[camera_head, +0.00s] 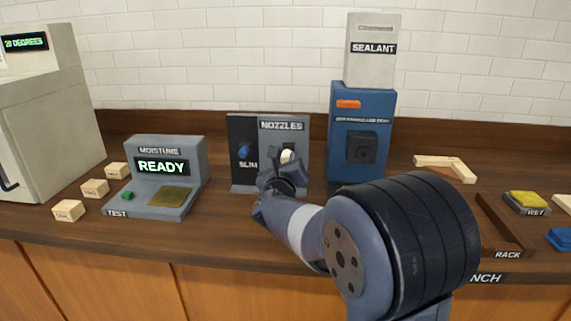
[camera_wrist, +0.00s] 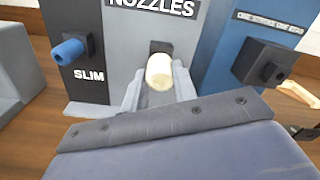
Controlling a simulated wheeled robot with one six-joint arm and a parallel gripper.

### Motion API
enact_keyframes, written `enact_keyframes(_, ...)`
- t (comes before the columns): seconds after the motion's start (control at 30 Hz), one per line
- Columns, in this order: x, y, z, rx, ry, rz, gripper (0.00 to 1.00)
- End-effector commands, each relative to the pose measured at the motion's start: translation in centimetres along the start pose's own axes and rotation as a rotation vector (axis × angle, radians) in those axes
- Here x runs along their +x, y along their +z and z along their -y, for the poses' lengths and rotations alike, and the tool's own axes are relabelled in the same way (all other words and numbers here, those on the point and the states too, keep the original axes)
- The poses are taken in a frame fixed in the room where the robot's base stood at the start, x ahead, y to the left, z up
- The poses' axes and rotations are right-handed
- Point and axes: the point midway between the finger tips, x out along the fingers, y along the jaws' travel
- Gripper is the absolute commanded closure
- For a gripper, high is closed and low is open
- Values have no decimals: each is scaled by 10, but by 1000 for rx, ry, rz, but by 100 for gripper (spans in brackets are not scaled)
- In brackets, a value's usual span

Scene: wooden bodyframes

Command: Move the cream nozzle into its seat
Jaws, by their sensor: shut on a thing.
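The cream nozzle (camera_wrist: 159,72) is between my gripper's fingers in the wrist view, in front of the grey half of the nozzles board (camera_wrist: 200,15). My gripper (camera_wrist: 158,92) is shut on it. A dark square socket shows just behind the nozzle; I cannot tell whether the nozzle touches it. In the head view the nozzle (camera_head: 287,156) shows as a small pale end above my gripper (camera_head: 283,170). The blue sealant unit (camera_head: 361,110) stands to the right, with a dark square block (camera_wrist: 265,63) on its front.
A blue nozzle (camera_wrist: 69,51) sits in the dark half marked SLIM. The moisture tester (camera_head: 165,165) reads READY at left, with small wood blocks (camera_head: 95,188) beside it. A wooden angle piece (camera_head: 445,166) and a rack (camera_head: 505,225) lie at right.

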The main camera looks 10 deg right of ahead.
Motion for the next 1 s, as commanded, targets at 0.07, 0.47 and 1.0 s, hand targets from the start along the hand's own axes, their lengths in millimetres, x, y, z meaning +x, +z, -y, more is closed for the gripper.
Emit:
enact_keyframes(0.07,2,0,0,0,-1,0,100)
enact_keyframes(0.47,12,0,0,0,0,-1,100)
enact_keyframes(1.0,22,0,0,-1,0,0,64)
